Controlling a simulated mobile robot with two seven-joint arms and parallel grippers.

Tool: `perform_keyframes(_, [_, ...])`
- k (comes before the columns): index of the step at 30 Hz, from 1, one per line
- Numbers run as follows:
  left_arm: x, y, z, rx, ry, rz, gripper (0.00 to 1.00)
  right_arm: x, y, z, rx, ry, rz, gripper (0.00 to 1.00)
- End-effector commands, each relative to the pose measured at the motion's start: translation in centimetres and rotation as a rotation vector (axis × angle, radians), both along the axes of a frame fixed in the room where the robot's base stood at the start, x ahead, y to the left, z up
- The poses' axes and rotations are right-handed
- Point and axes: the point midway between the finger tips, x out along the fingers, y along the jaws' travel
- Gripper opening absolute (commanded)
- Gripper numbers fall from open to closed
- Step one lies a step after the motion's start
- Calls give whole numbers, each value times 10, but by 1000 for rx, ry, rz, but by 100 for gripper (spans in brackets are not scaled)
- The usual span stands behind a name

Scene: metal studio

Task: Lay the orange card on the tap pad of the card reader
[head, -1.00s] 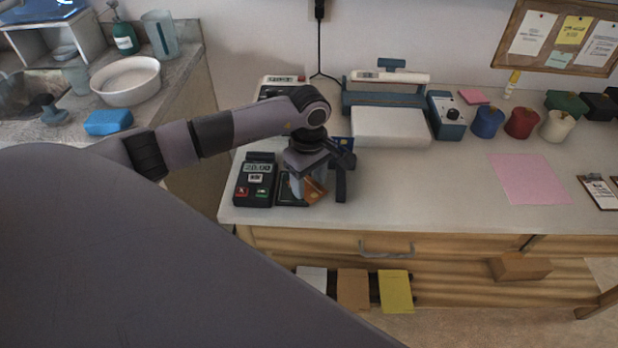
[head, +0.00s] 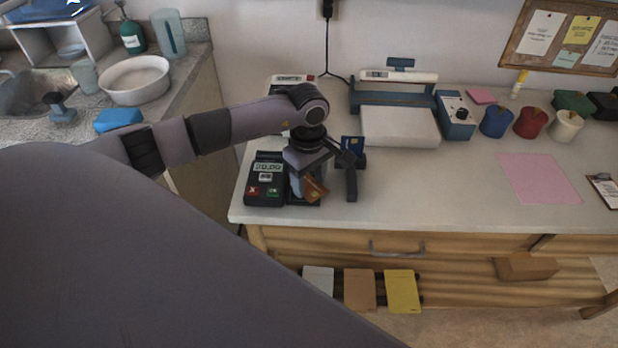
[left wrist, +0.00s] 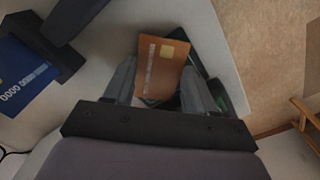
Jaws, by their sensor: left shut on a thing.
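The orange card (head: 315,189) is held in my left gripper (head: 308,187), which is shut on it, over the front left of the counter. The card also shows in the left wrist view (left wrist: 160,68), tilted between the fingers (left wrist: 158,85), with its gold chip and a pale strip facing the camera. The card reader (head: 265,182) has a lit display and red and green keys. Its dark tap pad (head: 296,201) lies to the right of the keys, mostly hidden under my gripper. I cannot tell whether the card touches the pad. My right gripper is not in view.
A blue card (head: 352,144) stands in a dark holder (head: 351,184) just right of my gripper. A blue and white device (head: 395,125) stands behind. The counter (head: 440,185) is clear to the right, up to a pink sheet (head: 539,178).

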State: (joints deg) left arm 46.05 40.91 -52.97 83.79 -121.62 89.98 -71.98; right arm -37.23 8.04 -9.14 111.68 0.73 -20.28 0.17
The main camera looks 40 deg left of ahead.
Motion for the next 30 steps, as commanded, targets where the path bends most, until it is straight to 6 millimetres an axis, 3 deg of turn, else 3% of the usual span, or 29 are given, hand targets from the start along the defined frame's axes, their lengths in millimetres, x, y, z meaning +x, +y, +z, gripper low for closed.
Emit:
perform_keyframes(3, [-3,10,-2,22,16,14,28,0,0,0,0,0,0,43])
perform_keyframes(4, [-3,10,-2,23,16,15,59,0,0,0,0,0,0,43])
perform_keyframes(6, [-3,10,-2,24,16,16,81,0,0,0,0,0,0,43])
perform_keyframes(7, [-3,10,-2,23,15,15,85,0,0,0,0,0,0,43])
perform_keyframes(22, [-2,6,1,14,11,9,85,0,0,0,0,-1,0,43])
perform_keyframes(30, [-1,7,41,16,6,10,85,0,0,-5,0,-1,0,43])
